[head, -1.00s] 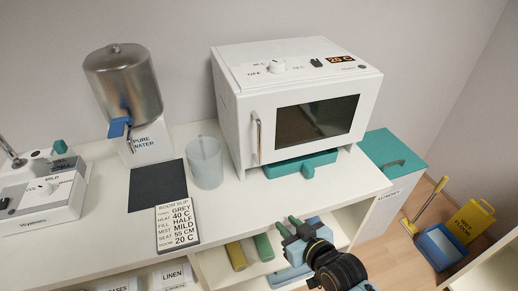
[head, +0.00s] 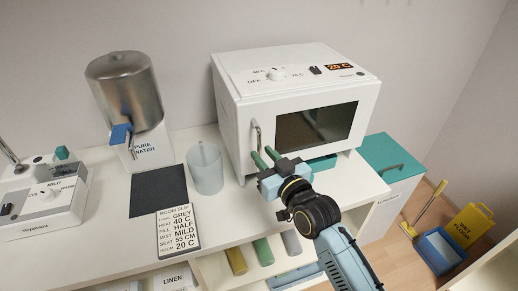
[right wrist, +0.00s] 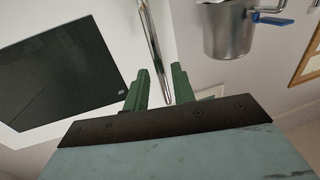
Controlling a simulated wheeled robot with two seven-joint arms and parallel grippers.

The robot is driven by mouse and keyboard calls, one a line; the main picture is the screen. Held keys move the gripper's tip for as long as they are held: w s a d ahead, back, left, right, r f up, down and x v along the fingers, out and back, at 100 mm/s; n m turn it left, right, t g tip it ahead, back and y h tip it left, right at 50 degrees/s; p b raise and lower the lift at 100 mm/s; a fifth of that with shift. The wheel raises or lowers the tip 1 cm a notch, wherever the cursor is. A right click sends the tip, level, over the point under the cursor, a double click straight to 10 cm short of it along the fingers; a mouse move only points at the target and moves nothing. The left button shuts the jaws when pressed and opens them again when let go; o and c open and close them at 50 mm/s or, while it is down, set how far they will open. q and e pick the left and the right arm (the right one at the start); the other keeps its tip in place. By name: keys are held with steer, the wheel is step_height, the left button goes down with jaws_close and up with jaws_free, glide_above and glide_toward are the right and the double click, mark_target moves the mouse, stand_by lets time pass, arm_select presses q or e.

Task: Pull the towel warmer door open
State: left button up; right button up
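The towel warmer (head: 295,110) is a white box on the counter with a dark window in its door (head: 316,125). The door looks shut. Its upright metal handle (head: 257,135) is at the door's left edge. My right gripper (head: 263,156) is at the lower part of this handle, its green fingers pointing at it. In the right wrist view the handle (right wrist: 156,50) runs down between the two spread fingers (right wrist: 160,88), and gaps show beside it. The dark window (right wrist: 60,72) is at left there. My left gripper is not in view.
A clear cup (head: 206,168), a metal water dispenser (head: 124,95) and a printed slip (head: 178,232) stand left of the warmer. A teal tray (head: 322,163) is under the warmer. A teal-lidded bin (head: 385,160) stands at right. Rolled towels (head: 263,251) lie on the shelf below.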

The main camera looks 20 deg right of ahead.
steer(key=shift+x, duration=1.5)
steer(key=shift+c, duration=0.3)
jaws_close()
